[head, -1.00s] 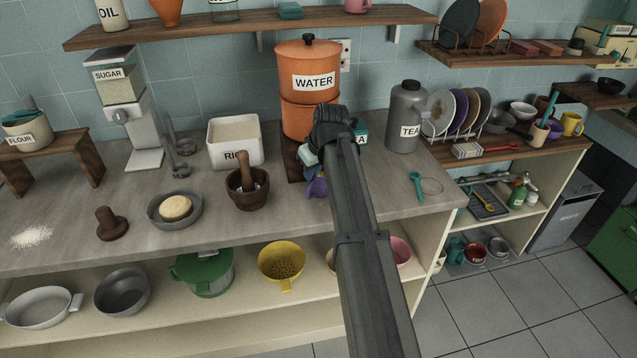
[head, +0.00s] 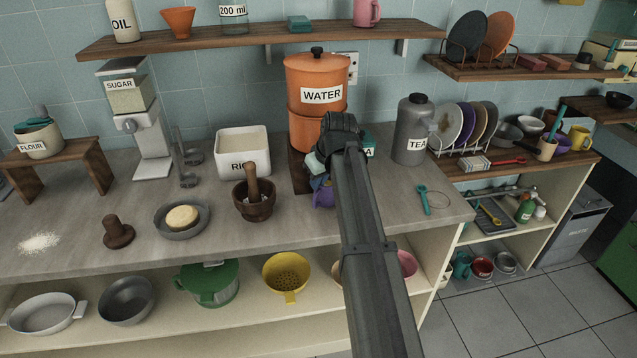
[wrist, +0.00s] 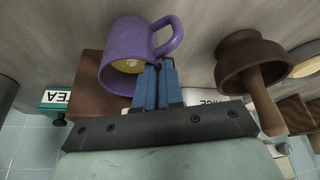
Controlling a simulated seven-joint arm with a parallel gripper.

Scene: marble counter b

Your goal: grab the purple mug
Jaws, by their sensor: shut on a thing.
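The purple mug (head: 323,195) is at the front of the orange water dispenser, mostly hidden behind my arm in the head view. In the wrist view the mug (wrist: 124,46) shows large, with its handle to the right and something yellowish inside. My gripper (wrist: 158,68) has its blue fingers close together on the mug's rim and wall, beside the handle. The gripper (head: 319,180) is partly hidden by my wrist in the head view. I cannot tell whether the mug's base touches the counter.
The orange water dispenser (head: 317,80) stands on a dark wooden stand just behind. A mortar with pestle (head: 254,200) is to the left, with the white rice bin (head: 243,152) behind it. The grey tea canister (head: 411,130) is to the right. Counter (head: 395,205) right of my arm is mostly clear.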

